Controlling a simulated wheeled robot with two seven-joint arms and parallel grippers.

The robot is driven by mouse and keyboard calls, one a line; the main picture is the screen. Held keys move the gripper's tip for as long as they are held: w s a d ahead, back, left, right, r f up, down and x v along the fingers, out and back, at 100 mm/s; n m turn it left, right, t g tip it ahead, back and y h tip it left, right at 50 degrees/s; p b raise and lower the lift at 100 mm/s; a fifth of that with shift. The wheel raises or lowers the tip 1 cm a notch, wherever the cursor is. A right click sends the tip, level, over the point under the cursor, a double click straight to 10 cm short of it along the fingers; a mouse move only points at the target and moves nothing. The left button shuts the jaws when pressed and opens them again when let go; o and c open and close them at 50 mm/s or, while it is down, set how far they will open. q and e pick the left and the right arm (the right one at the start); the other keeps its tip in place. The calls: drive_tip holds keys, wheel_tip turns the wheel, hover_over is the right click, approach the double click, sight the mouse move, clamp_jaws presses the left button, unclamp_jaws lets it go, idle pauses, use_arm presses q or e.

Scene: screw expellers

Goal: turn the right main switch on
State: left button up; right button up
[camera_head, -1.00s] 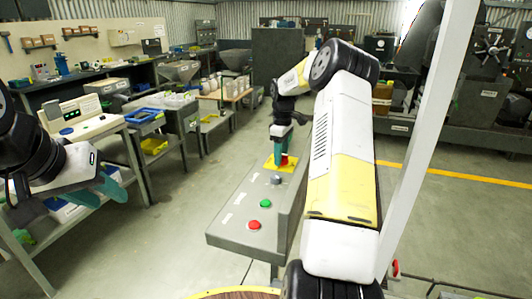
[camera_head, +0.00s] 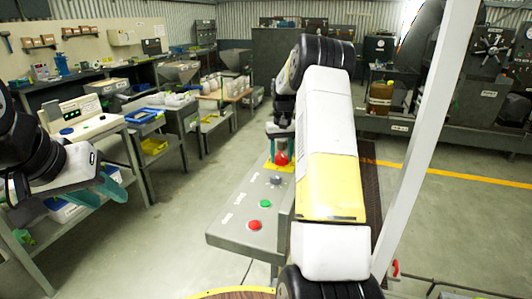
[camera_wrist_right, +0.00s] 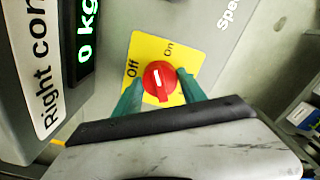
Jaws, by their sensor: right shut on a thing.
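The right main switch is a red rotary knob (camera_wrist_right: 158,82) on a yellow plate (camera_wrist_right: 148,48) marked Off and On. Its white line tilts slightly, with the upper end between the two labels; I cannot tell a clear setting. My right gripper (camera_wrist_right: 160,90) has its teal fingers on either side of the knob and is shut on it. In the head view the red knob (camera_head: 281,159) shows at the far end of the grey control panel (camera_head: 232,226), below my right gripper (camera_head: 279,150). My left gripper (camera_head: 100,195) is open and empty at the left.
A green button (camera_head: 265,204), a red button (camera_head: 255,225) and a grey knob (camera_head: 276,180) sit nearer on the panel. A lit display (camera_wrist_right: 88,28) is beside the switch. Work tables stand at left; a white post (camera_head: 425,150) rises at right.

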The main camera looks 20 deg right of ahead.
sight(281, 154)
drive_tip(key=m, duration=0.5)
drive_tip(key=shift+m, duration=0.4)
idle(0.4)
drive_tip(key=o, duration=1.4)
drive_tip(key=shift+c, duration=0.2)
wheel_tip(281, 154, up, 7)
drive_tip(key=shift+f, duration=0.15)
drive_tip(key=shift+r, duration=0.6)
